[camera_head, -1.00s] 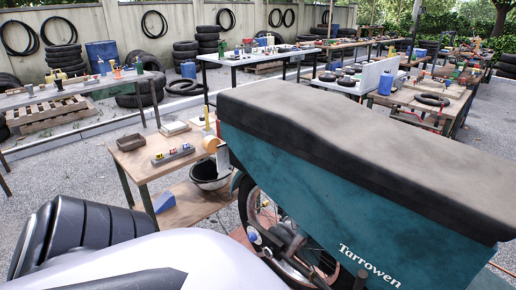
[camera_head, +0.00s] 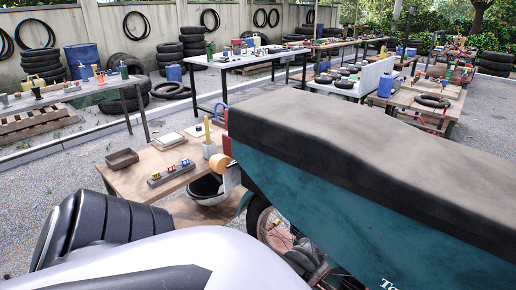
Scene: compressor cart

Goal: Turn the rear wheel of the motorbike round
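The motorbike's wheel (camera_head: 259,216) shows only in part, as a dark tyre with a reddish rim and spokes, below the box. A big teal box (camera_head: 330,215) with a dark, dusty cover (camera_head: 370,130) stands over it and hides most of the wheel and the bike. White lettering on the box is cut off by the bottom edge. My own white body and a black ribbed arm part fill the lower left. Neither of my grippers is in view, so I cannot see whether they are open or shut.
A wooden table (camera_head: 130,183) stands left of the box, holding a small tray (camera_head: 122,159), coloured blocks and a yellow cylinder. A dark bowl (camera_head: 207,189) is by its edge. Further tables, tyre stacks (camera_head: 42,62) and blue drums line the yard. Gravel (camera_head: 50,215) is open at left.

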